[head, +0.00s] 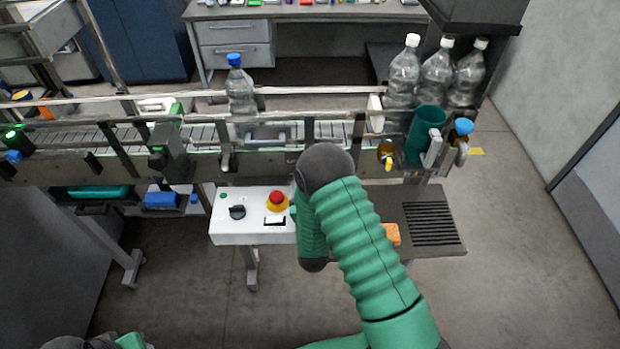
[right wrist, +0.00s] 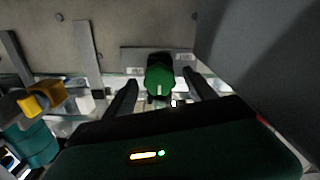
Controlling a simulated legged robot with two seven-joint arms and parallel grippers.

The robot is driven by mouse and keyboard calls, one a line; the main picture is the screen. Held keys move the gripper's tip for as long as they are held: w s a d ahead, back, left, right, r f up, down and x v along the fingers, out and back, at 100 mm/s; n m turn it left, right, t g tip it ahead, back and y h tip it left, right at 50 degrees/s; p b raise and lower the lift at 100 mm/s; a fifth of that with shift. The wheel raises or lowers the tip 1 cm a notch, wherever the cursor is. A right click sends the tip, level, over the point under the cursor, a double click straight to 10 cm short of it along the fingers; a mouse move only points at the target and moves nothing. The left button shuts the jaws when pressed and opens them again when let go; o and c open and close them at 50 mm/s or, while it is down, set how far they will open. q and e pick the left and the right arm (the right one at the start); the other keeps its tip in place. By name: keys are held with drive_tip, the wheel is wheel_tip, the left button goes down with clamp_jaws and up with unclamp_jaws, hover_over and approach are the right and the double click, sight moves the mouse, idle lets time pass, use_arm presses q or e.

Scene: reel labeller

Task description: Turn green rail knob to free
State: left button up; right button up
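The green rail knob (right wrist: 160,77) shows in the right wrist view, in front of a grey metal plate. A short pale mark is on its face, near the lower edge. My right gripper (right wrist: 160,90) is open, with one dark finger to the left of the knob and one to the right. A gap shows between the knob and each finger. In the head view I cannot make out this knob, and my right arm covers part of the conveyor's front side and hides the right gripper. My left gripper is not in view; only bits of my left arm show at the bottom left.
A conveyor (head: 195,133) runs across, with a bottle with a blue cap (head: 240,88) on it. Several clear bottles (head: 437,72) stand at the right. A control box (head: 248,228) with a red button (head: 277,199) is below. A yellow knob (right wrist: 42,97) is left of the right gripper.

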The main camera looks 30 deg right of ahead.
drive_tip(key=b+v, duration=0.1)
drive_tip(key=v, duration=1.6)
drive_tip(key=shift+a, duration=0.2)
drive_tip(key=shift+w+d+f, duration=0.1)
drive_tip(key=shift+w+d, duration=0.05)
